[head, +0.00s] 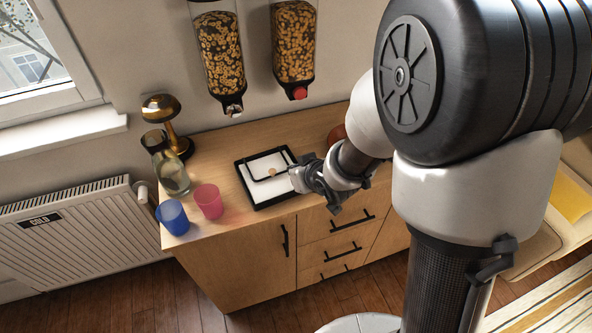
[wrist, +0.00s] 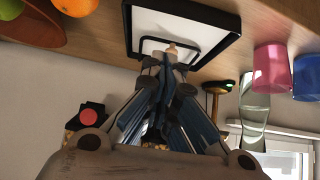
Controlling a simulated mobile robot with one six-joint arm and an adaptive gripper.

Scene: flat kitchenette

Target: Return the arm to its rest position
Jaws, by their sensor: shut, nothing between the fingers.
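My arm reaches from the right of the head view over the wooden counter (head: 225,240). My gripper (head: 297,178) is over the right side of a black-framed white tray (head: 258,197), and nothing is held in it. In the wrist view my gripper (wrist: 168,62) has its fingers together, pointing at the tray (wrist: 205,22). A small tan round object shows at the tray, near the fingertips. Whether the fingers touch the tray or the object I cannot tell.
A pink cup (head: 209,201), a blue cup (head: 173,217), a glass carafe (head: 171,173) and a gold lamp (head: 162,115) stand left on the counter. Two cereal dispensers (head: 222,55) hang above. A brown bowl with fruit (wrist: 30,28) is nearby. A radiator (head: 80,235) is at left.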

